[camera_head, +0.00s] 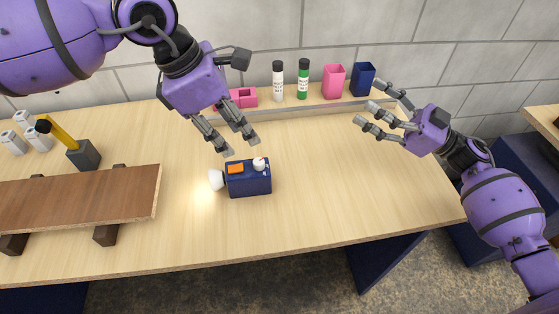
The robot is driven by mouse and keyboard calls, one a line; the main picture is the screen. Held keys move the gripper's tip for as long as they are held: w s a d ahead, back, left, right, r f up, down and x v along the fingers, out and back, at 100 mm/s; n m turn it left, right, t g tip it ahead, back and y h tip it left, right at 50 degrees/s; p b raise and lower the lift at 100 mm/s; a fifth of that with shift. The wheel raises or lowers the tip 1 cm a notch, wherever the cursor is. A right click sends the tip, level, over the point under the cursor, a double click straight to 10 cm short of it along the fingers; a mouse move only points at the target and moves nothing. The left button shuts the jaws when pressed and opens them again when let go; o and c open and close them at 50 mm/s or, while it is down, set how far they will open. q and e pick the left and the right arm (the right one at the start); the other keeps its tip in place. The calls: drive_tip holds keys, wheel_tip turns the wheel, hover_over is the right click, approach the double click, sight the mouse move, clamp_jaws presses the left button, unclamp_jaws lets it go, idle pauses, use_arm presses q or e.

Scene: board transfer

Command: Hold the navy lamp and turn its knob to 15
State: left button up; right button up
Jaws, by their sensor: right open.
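The navy lamp (250,182) is a dark blue box standing on the table, with a white lamp head (216,180) glowing on its left side. An orange patch and a pale round knob (259,164) are on its top. The knob's marks are too small to read. My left gripper (240,143) is above and just behind the lamp, fingers pointing down, apart and empty; it does not appear to touch the lamp. My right gripper (367,114) is open and empty over the right back of the table, away from the lamp.
A raised back shelf (350,98) holds white and green bottles, a pink cup (333,80), a navy cup (364,79) and a pink block (244,97). A brown board (80,198) on supports, a yellow-handled tool (84,154) and white cups are left. Table right of the lamp is clear.

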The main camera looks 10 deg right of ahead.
drive_tip(key=s+a+f+n+g, duration=0.1)
drive_tip(key=a+f+n+g, duration=0.2)
drive_tip(key=a, duration=0.5)
drive_tip(key=s+a+f+n+g, duration=0.1)
drive_tip(key=s+a+f+g, duration=0.1)
drive_tip(key=a+g, duration=0.4)
drive_tip(key=g+h, duration=0.3)
approach(240, 175)
drive_tip(key=shift+w+a+f+n, duration=0.4)
drive_tip(key=shift+w+a+f, duration=0.45)
drive_tip(key=shift+a+f, duration=0.35)
drive_tip(key=shift+x, duration=3.8)
drive_tip(key=shift+s, duration=0.1)
drive_tip(key=c, duration=1.4)
